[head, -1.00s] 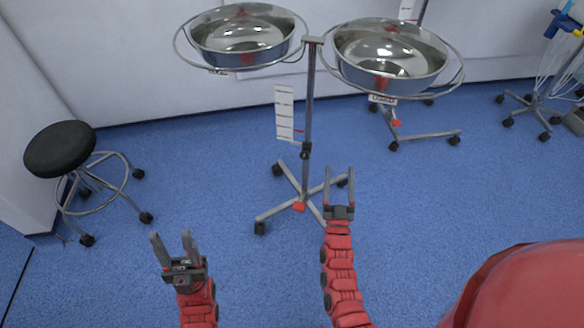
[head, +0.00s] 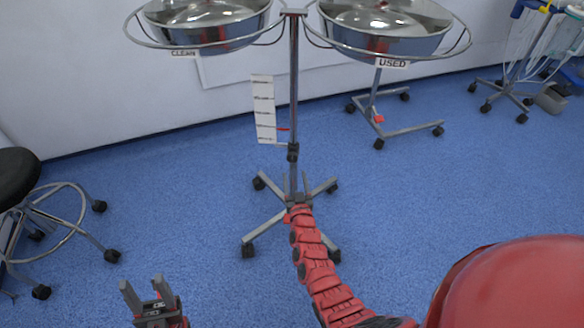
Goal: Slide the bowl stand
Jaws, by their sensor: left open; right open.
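The bowl stand has an upright grey pole (head: 294,95) on a low wheeled base (head: 264,231). It carries two steel bowls in ring holders: the left bowl (head: 205,34) labelled CLEAN and the right bowl (head: 385,38) labelled USED. A white marked card (head: 264,108) hangs beside the pole. My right gripper (head: 296,182) is open and overlaps the lower pole just above the base's hub; I cannot tell whether it touches the pole. My arm hides part of the hub. My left gripper (head: 143,290) is open and empty, low at left, apart from the stand.
A black wheeled stool (head: 15,178) stands at the left edge. Another wheeled frame (head: 410,131) is behind the stand at right. A further wheeled stand with tubes (head: 515,75) is at the far right. A white wall (head: 80,80) is behind; blue floor (head: 160,190) is clear around the base.

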